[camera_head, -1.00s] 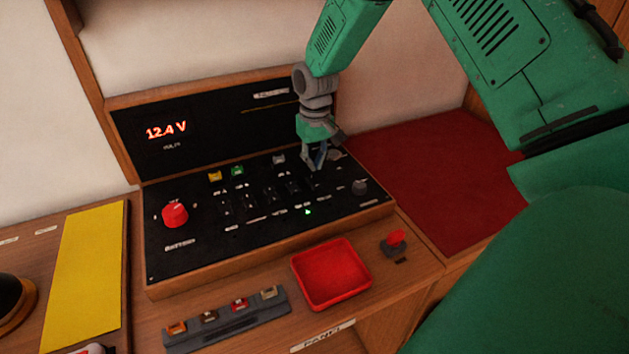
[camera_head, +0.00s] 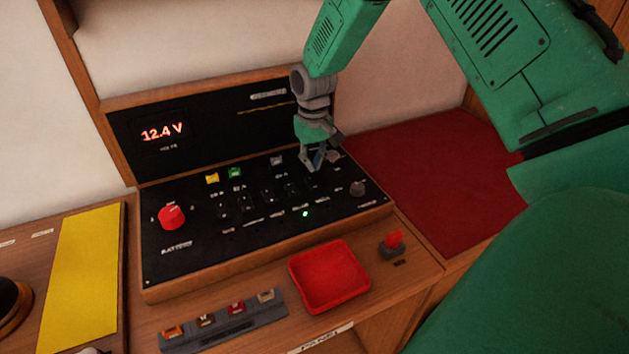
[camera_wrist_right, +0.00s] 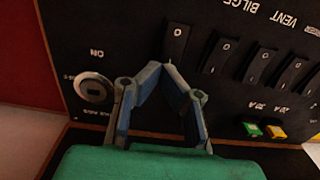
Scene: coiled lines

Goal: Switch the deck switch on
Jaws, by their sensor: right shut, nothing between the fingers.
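The black switch panel (camera_head: 200,262) has a row of black rocker switches; one is the rocker switch (camera_head: 267,196) near the middle. I cannot read which is the deck switch. My right gripper (camera_head: 316,167) is shut and empty, pointing down at the right end of the row. My left gripper is not in view.
A red knob (camera_head: 171,216) sits on the panel's left and a green light (camera_head: 305,213) glows near its front. A red tray (camera_head: 330,277), a red-topped lever (camera_head: 393,241) and a fuse strip (camera_head: 225,323) are in front. A red cushion (camera_head: 430,185) lies to the right.

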